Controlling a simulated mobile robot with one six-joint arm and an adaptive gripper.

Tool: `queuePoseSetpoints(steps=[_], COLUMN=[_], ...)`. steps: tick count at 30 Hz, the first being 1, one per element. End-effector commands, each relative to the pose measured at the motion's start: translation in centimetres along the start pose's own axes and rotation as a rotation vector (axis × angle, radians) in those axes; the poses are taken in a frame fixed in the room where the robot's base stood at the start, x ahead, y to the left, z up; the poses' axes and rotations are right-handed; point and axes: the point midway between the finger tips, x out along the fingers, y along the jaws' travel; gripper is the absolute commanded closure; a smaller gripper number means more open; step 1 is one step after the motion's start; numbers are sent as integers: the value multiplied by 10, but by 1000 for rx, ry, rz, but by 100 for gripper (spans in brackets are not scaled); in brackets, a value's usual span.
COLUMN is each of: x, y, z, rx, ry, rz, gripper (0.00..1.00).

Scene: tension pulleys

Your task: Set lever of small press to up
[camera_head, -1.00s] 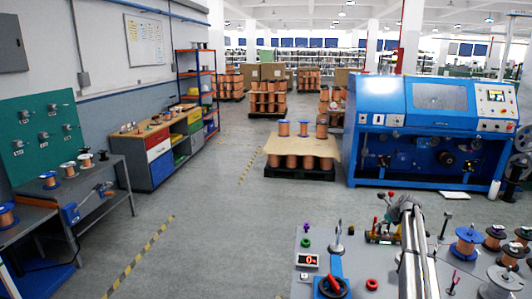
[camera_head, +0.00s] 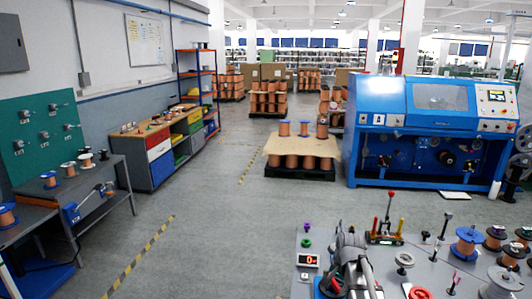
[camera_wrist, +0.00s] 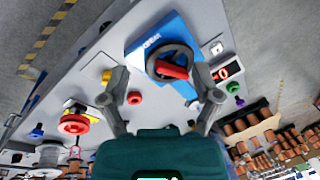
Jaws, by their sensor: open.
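A small blue device (camera_wrist: 150,38) stands on the grey bench, with a black ring and a red bar-shaped handle (camera_wrist: 172,70) across it. In the head view its dark and red top (camera_head: 333,284) is partly hidden by my arm. Another small device (camera_head: 385,238) has an upright lever with a red knob (camera_head: 390,194) and coloured posts; its red knob seems to show at lower left in the wrist view. I cannot tell surely which is the small press. My gripper (camera_wrist: 160,84) is open and empty, its fingers on either side of the red handle in the picture; contact is unclear.
A red display box (camera_head: 307,260), a green part (camera_head: 306,243) and a purple part stand at the bench's left edge. Several spools (camera_head: 466,243) crowd the bench's right side.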

Motion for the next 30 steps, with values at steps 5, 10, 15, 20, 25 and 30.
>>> queuePoseSetpoints(steps=[5, 10, 15, 20, 25, 30], x=[-4, -9, -11, -12, -12, -12], y=[24, 43, 54, 56, 56, 56], z=[72, 117, 140, 146, 145, 145], rx=[-308, -552, -694, -735, -735, -733], ry=[-31, -66, -92, -100, -100, -100], rz=[78, 136, 168, 177, 176, 176], gripper=[19, 19, 19, 19, 19, 19])
